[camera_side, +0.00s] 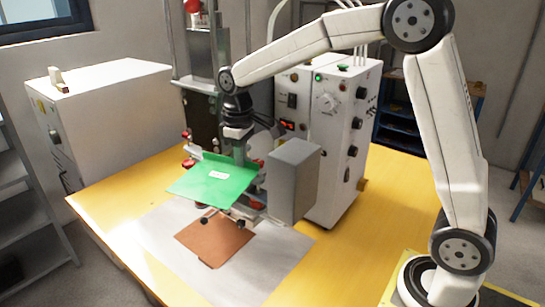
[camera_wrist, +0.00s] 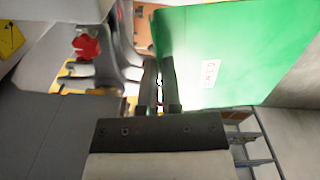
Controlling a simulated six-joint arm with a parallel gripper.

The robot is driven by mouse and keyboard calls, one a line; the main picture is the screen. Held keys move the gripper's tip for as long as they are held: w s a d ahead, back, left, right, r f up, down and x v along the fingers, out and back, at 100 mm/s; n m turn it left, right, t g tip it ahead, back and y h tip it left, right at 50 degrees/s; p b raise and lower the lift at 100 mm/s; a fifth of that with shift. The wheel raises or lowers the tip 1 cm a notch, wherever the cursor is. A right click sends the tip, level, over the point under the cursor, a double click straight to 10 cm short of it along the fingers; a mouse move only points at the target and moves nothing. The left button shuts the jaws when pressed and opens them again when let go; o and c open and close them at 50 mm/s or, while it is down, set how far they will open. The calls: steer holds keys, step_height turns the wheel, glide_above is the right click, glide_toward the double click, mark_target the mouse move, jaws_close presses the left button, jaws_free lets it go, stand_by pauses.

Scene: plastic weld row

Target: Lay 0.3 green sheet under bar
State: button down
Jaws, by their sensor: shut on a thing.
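The green sheet (camera_side: 205,187) with a small white label hangs in the air, roughly level, in the side view. It fills the upper right of the wrist view (camera_wrist: 225,35). My gripper (camera_side: 239,158) is shut on the sheet near its rear edge. In the wrist view my gripper's fingers (camera_wrist: 160,82) are close together at the sheet's left edge. A brown sheet (camera_side: 213,240) lies on the grey mat below and in front of the green one. The press stands behind the sheet; its bar is largely hidden by the sheet and my gripper, so I cannot tell how they line up.
A grey block (camera_side: 293,180) stands just right of the sheet. The white control cabinet (camera_side: 342,140) is behind it. Small dark rods with knobs (camera_side: 230,218) show just below the sheet. The yellow table (camera_side: 365,245) is clear at right.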

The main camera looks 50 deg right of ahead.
steer(key=m, duration=0.6)
stand_by(0.3)
